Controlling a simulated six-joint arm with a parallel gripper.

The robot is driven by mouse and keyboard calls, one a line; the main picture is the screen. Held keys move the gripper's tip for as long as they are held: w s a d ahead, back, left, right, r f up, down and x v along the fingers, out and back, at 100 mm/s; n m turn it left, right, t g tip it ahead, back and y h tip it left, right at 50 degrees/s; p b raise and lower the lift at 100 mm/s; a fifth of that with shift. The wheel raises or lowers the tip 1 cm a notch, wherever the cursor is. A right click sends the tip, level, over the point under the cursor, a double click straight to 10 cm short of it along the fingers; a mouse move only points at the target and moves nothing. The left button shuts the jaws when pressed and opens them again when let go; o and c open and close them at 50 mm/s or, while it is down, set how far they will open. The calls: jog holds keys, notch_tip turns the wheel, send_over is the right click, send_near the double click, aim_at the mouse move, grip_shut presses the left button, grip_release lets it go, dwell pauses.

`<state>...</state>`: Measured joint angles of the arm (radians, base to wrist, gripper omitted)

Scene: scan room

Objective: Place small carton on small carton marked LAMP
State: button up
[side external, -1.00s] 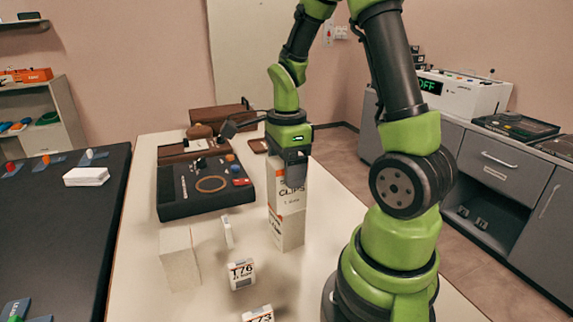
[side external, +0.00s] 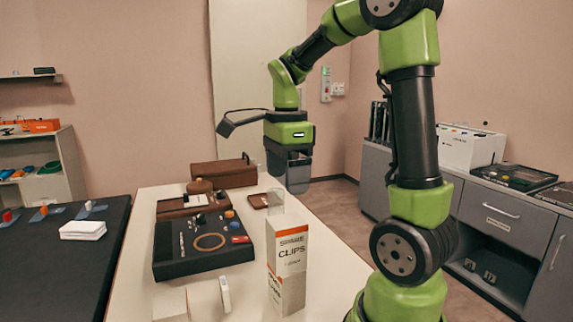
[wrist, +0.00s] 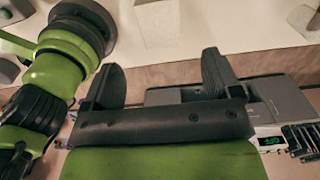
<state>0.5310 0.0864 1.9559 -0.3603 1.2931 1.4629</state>
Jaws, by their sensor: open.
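A white small carton (side external: 288,250) with an orange band and the words SPARE CLIPS stands upright in the side external view. It rests on another white carton (side external: 287,294), whose lower part is near the bottom edge of the picture. I cannot read LAMP on any carton. My gripper (side external: 288,183) is open and empty, pointing down above the stack and apart from it. In the wrist view my gripper (wrist: 163,68) shows two dark, spread fingers with nothing between them. A pale, blurred block shape (wrist: 158,22) lies beyond the fingers there; I cannot tell which thing it is.
A black panel device (side external: 203,247) lies left of the stack. A small white piece (side external: 225,294) stands upright nearer the front. Brown cases (side external: 222,173) sit at the back of the pale table. A dark table (side external: 58,260) is at left, grey cabinets (side external: 500,217) at right.

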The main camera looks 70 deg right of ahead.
jog(key=s+a+r+n+t+y, duration=0.1)
jog(key=s+a+r+n+t, duration=0.1)
jog(key=a+n, duration=0.5)
jog(key=s+a+r+n+t+y, duration=0.1)
jog(key=s+a+n+t, duration=0.3)
jog(key=n, duration=1.2)
jog(key=shift+a+r+t, duration=0.6)
jog(key=shift+a+r, duration=0.05)
jog(key=shift+a, duration=1.3)
jog(key=shift+s, duration=0.1)
